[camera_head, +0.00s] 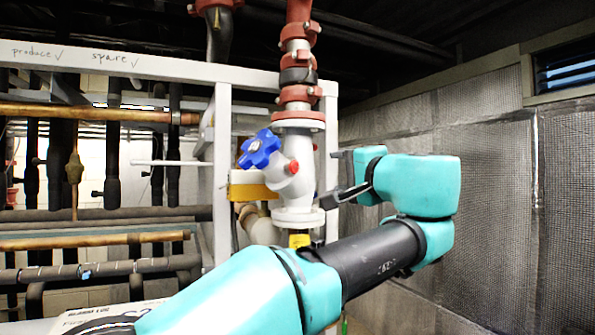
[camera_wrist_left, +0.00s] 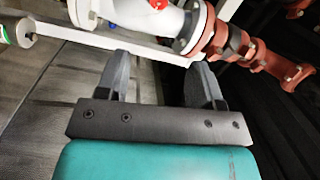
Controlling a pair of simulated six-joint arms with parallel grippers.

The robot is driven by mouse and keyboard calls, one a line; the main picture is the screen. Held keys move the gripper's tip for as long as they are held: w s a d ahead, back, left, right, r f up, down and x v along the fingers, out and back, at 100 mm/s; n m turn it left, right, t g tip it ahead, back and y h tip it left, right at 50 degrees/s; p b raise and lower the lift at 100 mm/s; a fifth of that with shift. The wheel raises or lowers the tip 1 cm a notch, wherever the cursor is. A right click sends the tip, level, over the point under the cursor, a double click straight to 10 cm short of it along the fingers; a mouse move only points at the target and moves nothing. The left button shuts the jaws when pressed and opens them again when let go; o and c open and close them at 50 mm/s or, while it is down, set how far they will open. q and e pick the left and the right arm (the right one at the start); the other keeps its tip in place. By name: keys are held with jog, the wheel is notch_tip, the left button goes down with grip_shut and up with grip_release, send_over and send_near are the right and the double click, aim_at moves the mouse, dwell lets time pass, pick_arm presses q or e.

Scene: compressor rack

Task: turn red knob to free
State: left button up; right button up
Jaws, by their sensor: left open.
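A white valve body (camera_head: 295,185) stands on a vertical pipe in the middle of the head view. A small red knob (camera_head: 293,167) sits on its side, and a larger blue handwheel (camera_head: 260,150) is at its upper left. In the left wrist view the red knob (camera_wrist_left: 158,4) is partly cut off at the top edge. My left gripper (camera_head: 335,178) is open and empty, just right of the valve and apart from the knob. Its two fingers (camera_wrist_left: 162,65) point toward the white pipe in the wrist view. My right gripper does not show.
Red flanged couplings (camera_head: 298,93) run above the valve. A white frame (camera_head: 222,170) and a yellow block (camera_head: 250,186) are left of it, with dark and copper pipes (camera_head: 85,113) further left. A grey panel wall (camera_head: 480,220) is at the right.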

aim_at(295, 167)
pick_arm(q)
jog(key=shift+w, duration=0.1)
jog(key=x, duration=1.7)
jog(key=shift+w+a, duration=0.1)
jog(key=shift+a, duration=0.05)
jog(key=shift+c, duration=0.2)
jog(key=c, duration=0.9)
